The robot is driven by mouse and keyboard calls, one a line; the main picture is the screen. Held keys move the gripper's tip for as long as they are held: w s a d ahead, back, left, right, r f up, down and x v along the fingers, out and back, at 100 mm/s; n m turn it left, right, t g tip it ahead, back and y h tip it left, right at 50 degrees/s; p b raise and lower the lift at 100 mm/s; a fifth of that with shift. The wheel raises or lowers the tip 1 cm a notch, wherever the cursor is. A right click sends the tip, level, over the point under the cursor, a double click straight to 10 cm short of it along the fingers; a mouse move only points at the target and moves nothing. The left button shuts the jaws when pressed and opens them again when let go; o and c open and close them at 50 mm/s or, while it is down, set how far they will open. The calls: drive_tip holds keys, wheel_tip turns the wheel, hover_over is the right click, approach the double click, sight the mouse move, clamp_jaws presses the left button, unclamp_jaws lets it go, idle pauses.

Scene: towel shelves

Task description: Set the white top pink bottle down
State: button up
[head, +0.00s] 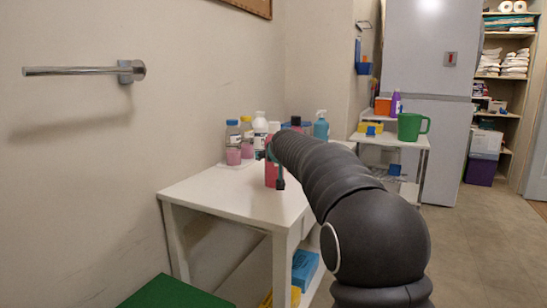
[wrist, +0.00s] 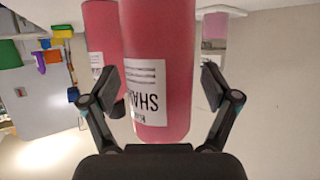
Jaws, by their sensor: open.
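A pink bottle (wrist: 158,60) with a white label stands between the fingers of my gripper (wrist: 160,84) in the wrist view, which shows the scene upside down. My gripper is open, with a clear gap on the bottle's right and a narrow one on its left. In the head view the pink bottle (head: 270,174) appears upright at the white table (head: 222,195), partly behind my gripper (head: 279,172). Its top is hidden, so I cannot see a white cap. Its base seems to meet the tabletop.
A second pink bottle (wrist: 101,40) with a dark cap stands close by. A blue-capped bottle (head: 233,145), a yellow-capped bottle (head: 247,138), a white bottle (head: 260,128) and a blue pump bottle (head: 321,126) stand behind. The table's front left is clear.

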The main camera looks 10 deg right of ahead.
drive_tip(key=b+v, duration=0.1)
drive_tip(key=v, duration=1.1)
drive_tip(key=shift+b, duration=0.4)
drive_tip(key=shift+r, duration=0.1)
drive_tip(key=s+f+g, duration=0.2)
drive_tip(key=s+f, duration=0.6)
drive_tip(key=s, duration=0.6)
drive_tip(key=s+f+g, duration=0.3)
drive_tip(key=s+f, duration=0.6)
drive_tip(key=s, duration=0.5)
drive_tip(key=s+f+g, duration=0.3)
drive_tip(key=s+f, duration=0.5)
drive_tip(key=s, duration=0.6)
drive_tip(key=shift+s, duration=0.25)
drive_tip(key=shift+a+f, duration=0.15)
